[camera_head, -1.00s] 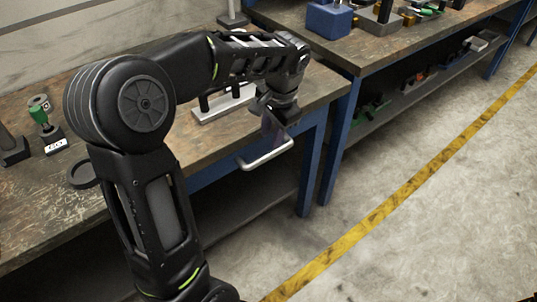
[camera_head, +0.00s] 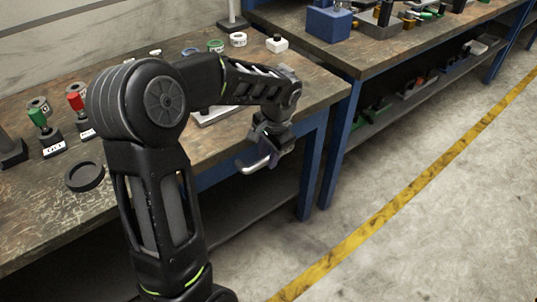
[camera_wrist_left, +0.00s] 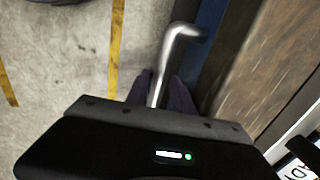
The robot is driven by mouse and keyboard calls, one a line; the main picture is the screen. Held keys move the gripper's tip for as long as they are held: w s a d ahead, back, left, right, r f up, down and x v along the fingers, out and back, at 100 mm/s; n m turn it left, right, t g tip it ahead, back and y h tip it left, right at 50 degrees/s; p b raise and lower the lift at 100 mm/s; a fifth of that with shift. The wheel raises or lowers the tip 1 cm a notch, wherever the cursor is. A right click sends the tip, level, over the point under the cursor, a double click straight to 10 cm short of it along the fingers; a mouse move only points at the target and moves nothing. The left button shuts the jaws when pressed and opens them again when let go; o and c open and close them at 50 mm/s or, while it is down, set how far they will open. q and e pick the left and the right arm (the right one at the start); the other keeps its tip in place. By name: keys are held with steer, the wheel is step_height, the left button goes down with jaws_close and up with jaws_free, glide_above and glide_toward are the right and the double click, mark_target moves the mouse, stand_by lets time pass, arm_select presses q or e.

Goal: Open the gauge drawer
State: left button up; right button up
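The silver bar handle (camera_head: 252,168) sticks out from the front of the workbench, where the drawer front is mostly hidden by my arm. My left gripper (camera_head: 262,152) is at this handle, pointing down. In the left wrist view the handle (camera_wrist_left: 181,36) runs from its bend down between the two dark fingers of my left gripper (camera_wrist_left: 160,92). The fingers lie close on both sides of the bar; whether they press on it I cannot tell. A blue strip (camera_wrist_left: 211,35) lies along the bench edge beside the handle. My right gripper is not in view.
The wooden workbench (camera_head: 40,218) holds red (camera_head: 76,98) and green (camera_head: 38,118) handled parts and a black ring (camera_head: 84,176). A second bench (camera_head: 340,52) with a blue block (camera_head: 328,22) stands at the right. The floor (camera_head: 420,230) before the benches is clear.

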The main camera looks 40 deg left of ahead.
arm_select(q)
jaws_close()
stand_by(1.4)
